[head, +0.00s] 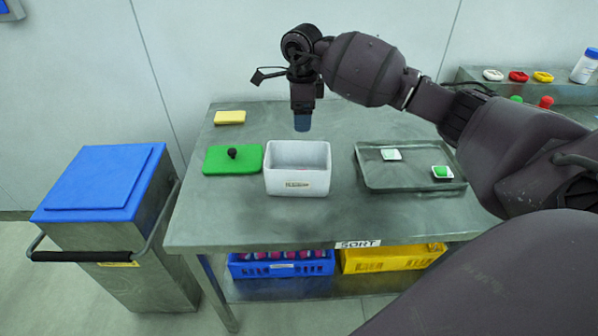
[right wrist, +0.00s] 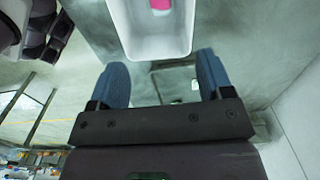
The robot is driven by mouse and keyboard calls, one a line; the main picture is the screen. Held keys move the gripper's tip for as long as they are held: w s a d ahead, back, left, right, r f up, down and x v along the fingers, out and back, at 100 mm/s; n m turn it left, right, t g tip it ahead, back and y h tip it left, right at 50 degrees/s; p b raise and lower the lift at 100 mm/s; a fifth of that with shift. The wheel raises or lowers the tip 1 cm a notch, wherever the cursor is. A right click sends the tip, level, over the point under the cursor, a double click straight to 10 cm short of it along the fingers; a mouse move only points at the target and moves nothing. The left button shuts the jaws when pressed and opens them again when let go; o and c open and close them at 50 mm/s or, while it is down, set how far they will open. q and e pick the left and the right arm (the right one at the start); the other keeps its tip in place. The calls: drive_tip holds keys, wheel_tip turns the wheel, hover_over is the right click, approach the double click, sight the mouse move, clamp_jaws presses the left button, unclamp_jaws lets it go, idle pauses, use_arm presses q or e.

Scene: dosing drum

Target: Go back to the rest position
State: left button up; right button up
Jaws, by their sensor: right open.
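My right gripper (head: 302,122) points down above the back of the white box (head: 297,183) on the metal table. In the right wrist view the gripper (right wrist: 162,76) has its two blue fingers spread apart with nothing between them. The white box (right wrist: 130,38) shows there beyond the fingertips, with a pink thing (right wrist: 160,4) inside it, cut off by the frame edge. In the head view the box looks open at the top, and its floor is mostly hidden. My left gripper is not in the head view.
A green lid (head: 220,160) with a black knob lies left of the box, a yellow block (head: 230,117) behind it. A grey tray (head: 400,184) with two small pieces lies right. A blue-lidded bin (head: 105,180) stands left. Blue (head: 282,268) and yellow (head: 392,260) crates sit below.

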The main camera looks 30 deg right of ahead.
drive_tip(key=shift+r, duration=0.7)
